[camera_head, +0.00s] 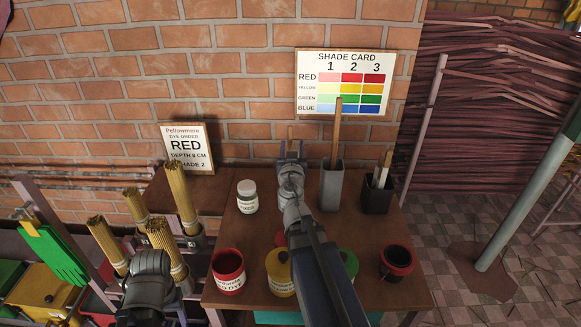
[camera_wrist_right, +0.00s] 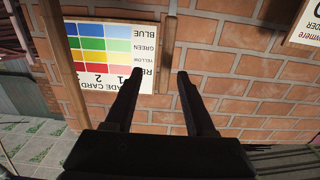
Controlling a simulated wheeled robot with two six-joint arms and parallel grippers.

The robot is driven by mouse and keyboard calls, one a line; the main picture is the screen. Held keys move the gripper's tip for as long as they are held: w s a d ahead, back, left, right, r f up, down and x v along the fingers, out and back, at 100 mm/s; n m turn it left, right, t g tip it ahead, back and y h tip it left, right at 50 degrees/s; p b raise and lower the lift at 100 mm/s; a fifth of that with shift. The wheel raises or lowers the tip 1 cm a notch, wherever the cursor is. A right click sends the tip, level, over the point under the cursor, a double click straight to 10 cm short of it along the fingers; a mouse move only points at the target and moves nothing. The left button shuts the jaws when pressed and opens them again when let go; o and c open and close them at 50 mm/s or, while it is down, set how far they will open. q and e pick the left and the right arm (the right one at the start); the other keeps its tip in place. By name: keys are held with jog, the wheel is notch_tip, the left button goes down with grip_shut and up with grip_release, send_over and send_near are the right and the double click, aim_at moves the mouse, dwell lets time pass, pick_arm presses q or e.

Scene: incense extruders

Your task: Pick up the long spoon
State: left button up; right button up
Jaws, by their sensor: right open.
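The long spoon shows as a long wooden handle (camera_head: 337,130) standing upright in a tall grey holder (camera_head: 331,187). Its lower end is hidden inside the holder. My right gripper (camera_head: 292,150) is open and empty, left of the handle and apart from it, up near the brick wall. The right wrist view shows its two fingers (camera_wrist_right: 156,85) spread with nothing gripped. A wooden stick (camera_wrist_right: 62,65) at the left of that view may be the handle. A dark part of my left arm (camera_head: 148,275) is at the lower left; its jaws cannot be made out.
A dark box (camera_head: 377,197) with shorter tools stands right of the holder. A white jar (camera_head: 247,197) is at the left. Red (camera_head: 228,272), yellow (camera_head: 281,270) and dark (camera_head: 397,262) pots line the table front. The shade card (camera_head: 345,82) hangs behind the handle.

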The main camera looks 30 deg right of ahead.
aim_at(290, 139)
jog(key=x, duration=0.7)
jog(key=shift+w+a+r, duration=0.15)
jog(key=shift+w+a, duration=0.1)
jog(key=shift+a, duration=0.15)
jog(key=shift+w+d, duration=0.3)
jog(key=shift+w, duration=0.05)
jog(key=shift+s, duration=0.1)
jog(key=shift+c, duration=0.2)
jog(key=shift+a, duration=0.1)
grip_shut()
